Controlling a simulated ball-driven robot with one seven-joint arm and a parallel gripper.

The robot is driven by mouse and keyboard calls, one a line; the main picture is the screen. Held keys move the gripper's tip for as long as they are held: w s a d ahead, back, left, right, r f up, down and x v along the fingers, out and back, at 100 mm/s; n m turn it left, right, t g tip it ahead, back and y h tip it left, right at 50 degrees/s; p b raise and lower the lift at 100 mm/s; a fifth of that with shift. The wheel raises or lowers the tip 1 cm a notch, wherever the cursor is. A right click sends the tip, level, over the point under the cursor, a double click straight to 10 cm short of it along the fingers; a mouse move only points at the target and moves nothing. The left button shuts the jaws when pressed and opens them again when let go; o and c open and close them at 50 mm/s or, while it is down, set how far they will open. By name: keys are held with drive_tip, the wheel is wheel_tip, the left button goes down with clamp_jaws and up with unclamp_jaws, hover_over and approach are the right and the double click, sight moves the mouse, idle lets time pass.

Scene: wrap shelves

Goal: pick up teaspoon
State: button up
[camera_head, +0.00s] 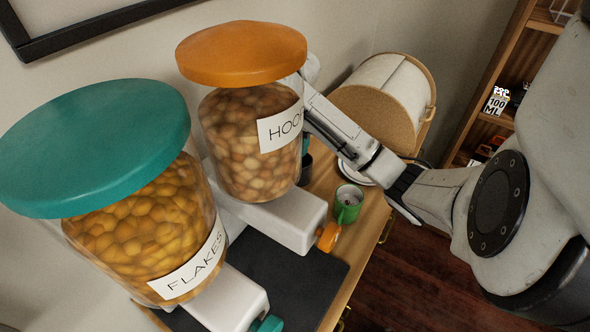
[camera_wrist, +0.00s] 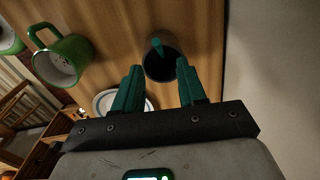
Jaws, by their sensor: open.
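A teal stick-like thing (camera_wrist: 157,46), which looks like the teaspoon's handle, stands up out of a dark round cup (camera_wrist: 160,66) in the wrist view. The rest of it is hidden inside the cup. My gripper (camera_wrist: 161,84) is open, its two teal fingers apart on either side of the cup as seen there. Nothing shows between the fingertips but the cup behind them. In the head view the dark cup (camera_head: 304,170) is mostly hidden behind the HOOPS jar, and my gripper's fingers cannot be made out clearly.
A green mug (camera_head: 348,204) stands by the cup, also at upper left in the wrist view (camera_wrist: 64,62). A white plate (camera_wrist: 107,101) lies close by. The HOOPS jar (camera_head: 252,140) and FLAKES jar (camera_head: 150,230) stand in front. A round-sided wooden box (camera_head: 380,100) stands behind.

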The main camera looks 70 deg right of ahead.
drive_tip(key=shift+w+a+f+b, duration=0.1)
drive_tip(key=shift+f+b, duration=0.75)
drive_tip(key=shift+f, duration=0.7)
drive_tip(key=shift+w+f+b, duration=0.1)
drive_tip(key=shift+f+b, duration=0.7)
drive_tip(key=shift+f, duration=0.75)
drive_tip(key=shift+c, duration=0.4)
drive_tip(key=shift+a, duration=0.1)
clamp_jaws()
